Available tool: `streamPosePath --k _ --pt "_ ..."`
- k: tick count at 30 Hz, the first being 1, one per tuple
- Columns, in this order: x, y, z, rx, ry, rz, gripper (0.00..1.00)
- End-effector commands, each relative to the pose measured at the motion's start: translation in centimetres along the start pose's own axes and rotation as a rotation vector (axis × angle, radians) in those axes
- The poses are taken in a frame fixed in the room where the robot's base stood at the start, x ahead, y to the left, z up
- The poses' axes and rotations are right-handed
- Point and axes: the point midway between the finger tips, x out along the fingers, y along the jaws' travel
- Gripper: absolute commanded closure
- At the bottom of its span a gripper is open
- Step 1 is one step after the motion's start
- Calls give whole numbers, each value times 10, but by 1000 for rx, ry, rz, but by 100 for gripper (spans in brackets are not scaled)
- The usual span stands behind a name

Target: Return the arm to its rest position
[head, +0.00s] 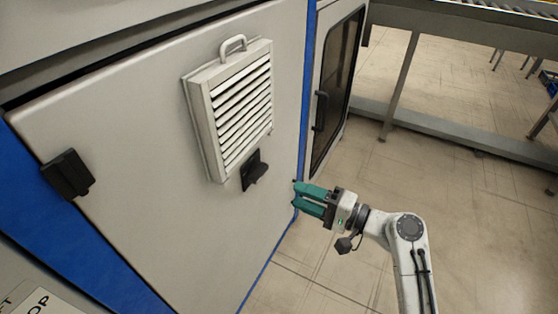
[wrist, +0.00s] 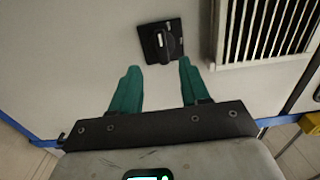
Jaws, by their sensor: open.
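My gripper (head: 297,194) has two teal fingers and is open and empty. In the head view it is at the lower right of a grey cabinet door (head: 120,150), pointing left toward it. In the wrist view the gripper (wrist: 158,75) has its fingers apart, with a black rotary switch (wrist: 160,42) seen beyond and between the tips. In the head view the switch (head: 253,170) sits on the door just below a white louvred vent (head: 235,110), up and left of the fingertips. I cannot tell the exact gap between fingertips and door.
A black latch (head: 68,174) juts from the door's left side. A darker glazed door (head: 338,90) with a black handle stands right of the blue frame post (head: 307,75). A conveyor frame (head: 400,80) stands at the back right. The tiled floor (head: 480,210) around my arm is clear.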

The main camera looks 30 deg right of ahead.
Motion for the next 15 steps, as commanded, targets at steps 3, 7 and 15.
streamPosePath --k 3,7,15 --pt "0 0 0 0 0 0 54" --pt "-1 10 7 -26 -14 42 54" --pt "-46 104 74 -316 -187 505 54"
